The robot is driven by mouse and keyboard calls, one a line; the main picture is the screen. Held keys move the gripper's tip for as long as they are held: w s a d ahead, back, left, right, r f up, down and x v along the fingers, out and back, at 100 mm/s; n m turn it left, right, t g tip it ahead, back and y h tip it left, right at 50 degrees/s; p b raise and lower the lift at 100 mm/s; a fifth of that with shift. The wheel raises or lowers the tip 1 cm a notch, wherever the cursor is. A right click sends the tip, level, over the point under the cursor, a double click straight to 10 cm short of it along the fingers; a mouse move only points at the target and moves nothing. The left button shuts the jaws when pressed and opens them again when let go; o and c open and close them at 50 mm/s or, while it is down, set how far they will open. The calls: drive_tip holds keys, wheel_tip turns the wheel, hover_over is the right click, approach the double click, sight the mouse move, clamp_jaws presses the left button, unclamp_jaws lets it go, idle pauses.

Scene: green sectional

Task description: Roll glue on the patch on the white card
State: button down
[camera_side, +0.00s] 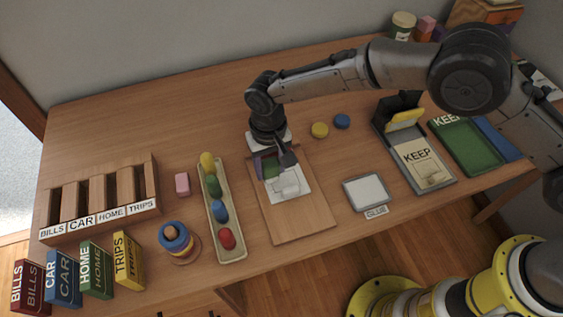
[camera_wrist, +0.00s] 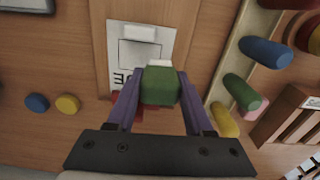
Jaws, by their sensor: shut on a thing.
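The white card (camera_side: 301,196) lies on a wooden board (camera_side: 302,227) in the middle of the table. In the wrist view the card (camera_wrist: 118,32) carries a grey-outlined patch (camera_wrist: 137,53) and dark lettering that is partly hidden. My gripper (camera_side: 269,168) is over the card's far part; in the wrist view its purple fingers (camera_wrist: 160,88) are shut on a green block-like handle (camera_wrist: 160,87). A small white end (camera_wrist: 159,64) shows just beyond the handle, beside the patch. I cannot tell whether it touches the card. The white glue pad (camera_side: 367,190), labelled GLUE, lies right of the board.
A tray (camera_side: 233,252) of coloured pieces stands left of the board. A ring stack (camera_side: 178,242), pink block (camera_side: 182,184) and labelled rack (camera_side: 100,205) are farther left. Yellow (camera_side: 320,130) and blue (camera_side: 342,121) discs lie behind. A KEEP stamp stand (camera_side: 430,165) is right.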

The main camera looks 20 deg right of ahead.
drive_tip(key=shift+a, duration=0.5)
drive_tip(key=shift+d+f, duration=0.15)
drive_tip(key=shift+f, duration=0.05)
drive_tip(key=shift+r, duration=3.5)
drive_tip(key=shift+w+a+f+n, duration=0.15)
drive_tip(key=shift+a+n, duration=0.05)
drive_tip(key=shift+n, duration=0.2)
drive_tip(key=shift+s+d+f+n, duration=0.2)
drive_tip(key=shift+d+f+n, duration=0.65)
drive_tip(key=shift+f, duration=0.2)
drive_tip(key=s+d+f+m, duration=0.1)
drive_tip(key=s+d+m, duration=0.1)
drive_tip(key=d, duration=3.5)
drive_tip(key=shift+s+d+f+m, duration=0.2)
drive_tip(key=shift+d+m, duration=0.2)
drive_tip(key=shift+m, duration=0.15)
